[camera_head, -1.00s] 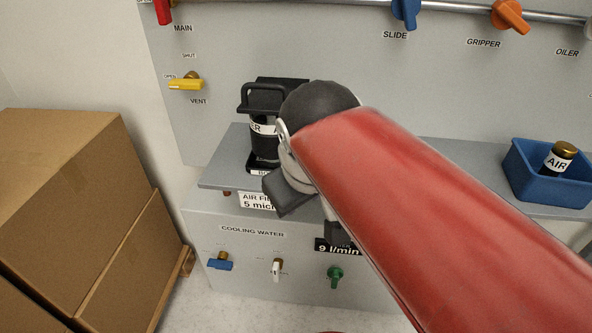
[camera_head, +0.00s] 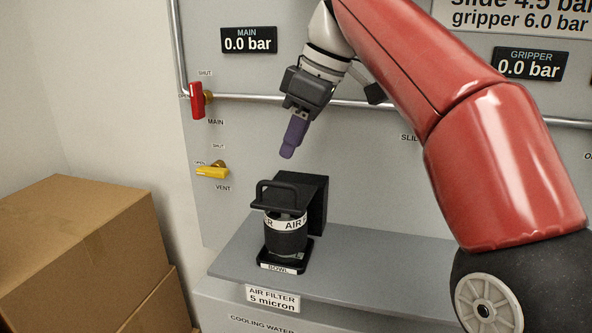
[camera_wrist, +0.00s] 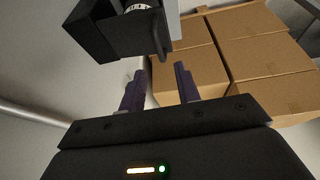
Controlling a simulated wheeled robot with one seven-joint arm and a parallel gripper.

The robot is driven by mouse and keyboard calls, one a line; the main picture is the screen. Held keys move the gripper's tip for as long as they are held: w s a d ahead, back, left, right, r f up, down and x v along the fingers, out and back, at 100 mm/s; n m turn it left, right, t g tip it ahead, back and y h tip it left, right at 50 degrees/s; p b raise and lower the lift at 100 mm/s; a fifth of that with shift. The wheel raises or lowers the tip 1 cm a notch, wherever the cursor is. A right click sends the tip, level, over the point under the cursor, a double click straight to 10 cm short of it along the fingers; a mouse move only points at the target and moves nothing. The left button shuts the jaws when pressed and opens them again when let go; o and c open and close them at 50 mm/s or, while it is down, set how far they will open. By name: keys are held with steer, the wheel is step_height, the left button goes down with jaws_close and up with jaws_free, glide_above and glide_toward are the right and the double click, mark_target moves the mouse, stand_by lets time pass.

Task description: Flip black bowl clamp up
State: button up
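The black air filter bowl (camera_head: 286,240) with a white AIR band stands on a small black base labelled BOWL, against a black bracket (camera_head: 316,200). The black bowl clamp (camera_head: 280,188), a looped handle, sits around the bowl's top and stands out towards the front left. My gripper (camera_head: 288,154) is above the filter, purple fingers pointing down, apart from the clamp. In the wrist view, my gripper (camera_wrist: 160,80) has its two fingers spread with nothing between them. The black filter assembly (camera_wrist: 100,35) shows there beyond the fingertips, at the top, partly cut off.
The grey shelf (camera_head: 370,270) holds the filter. A red MAIN valve (camera_head: 197,99) and yellow VENT valve (camera_head: 212,171) are on the wall panel at left. Cardboard boxes (camera_head: 85,240) are stacked at left. A grey pipe (camera_head: 240,97) runs along the panel behind my gripper.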

mark_target(287, 185)
steer(key=shift+d+r, duration=0.15)
steer(key=shift+d, duration=0.05)
steer(key=x, duration=0.7)
steer(key=shift+w+a+f, duration=0.1)
steer(key=shift+a+f, duration=0.1)
steer(key=shift+f, duration=0.05)
jaws_close()
